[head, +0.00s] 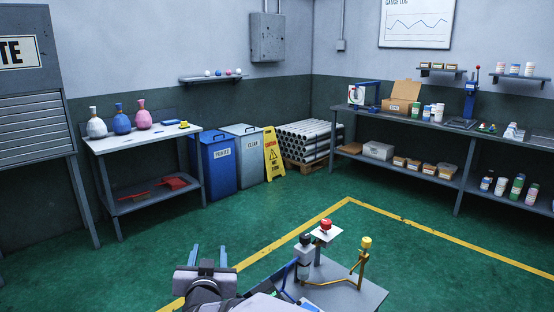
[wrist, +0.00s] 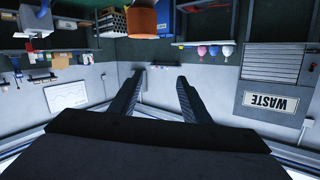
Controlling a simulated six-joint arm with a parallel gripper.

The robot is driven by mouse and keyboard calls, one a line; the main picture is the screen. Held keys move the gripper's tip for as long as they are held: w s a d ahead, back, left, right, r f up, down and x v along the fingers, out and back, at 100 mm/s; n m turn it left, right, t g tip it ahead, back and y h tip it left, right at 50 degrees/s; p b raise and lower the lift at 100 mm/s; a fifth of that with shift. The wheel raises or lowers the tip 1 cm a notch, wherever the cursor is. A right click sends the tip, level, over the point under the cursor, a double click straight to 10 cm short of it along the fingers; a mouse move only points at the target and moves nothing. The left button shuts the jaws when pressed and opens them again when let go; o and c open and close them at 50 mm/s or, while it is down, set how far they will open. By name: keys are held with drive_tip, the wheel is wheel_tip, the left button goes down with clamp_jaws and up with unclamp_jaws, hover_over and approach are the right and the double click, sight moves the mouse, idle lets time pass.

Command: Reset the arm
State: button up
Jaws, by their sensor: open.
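My gripper (head: 209,250) is at the bottom of the head view, left of a small grey table, with its two blue-grey fingers pointing up. The fingers are apart, with nothing between them. In the wrist view the gripper (wrist: 160,80) also shows two dark, separated fingers. That view shows the room upside down, with the WASTE cabinet (wrist: 268,101) at the right. Part of my arm covers the near edge of the small table in the head view.
The small grey table (head: 359,298) bears a red-topped device (head: 325,228), a black-topped grey one (head: 304,255) and a yellow-topped stand (head: 365,243). Bins (head: 219,160), a yellow sign (head: 273,155) and a long shelf bench (head: 430,126) stand farther off. Green floor between is clear.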

drive_tip(key=s+d+f+n+g, duration=0.1)
drive_tip(key=s+d+f+g, duration=0.4)
drive_tip(key=s+d+f, duration=0.45)
drive_tip(key=s+d+f+n+g, duration=0.1)
drive_tip(key=s+d+f+g, duration=0.4)
drive_tip(key=d, duration=0.7)
drive_tip(key=s+d+f+m+g+h+b, duration=0.1)
drive_tip(key=s+d+f+g, duration=0.3)
drive_tip(key=s, duration=0.5)
drive_tip(key=s+d+f+m+g+h+b, duration=0.1)
drive_tip(key=s+d+g+h, duration=0.1)
drive_tip(key=s+d, duration=0.55)
wheel_tip(320, 180, up, 14)
drive_tip(key=a+p, duration=0.1)
drive_tip(key=p, duration=1.4)
drive_tip(key=shift+s+r, duration=0.15)
drive_tip(key=shift+s, duration=0.2)
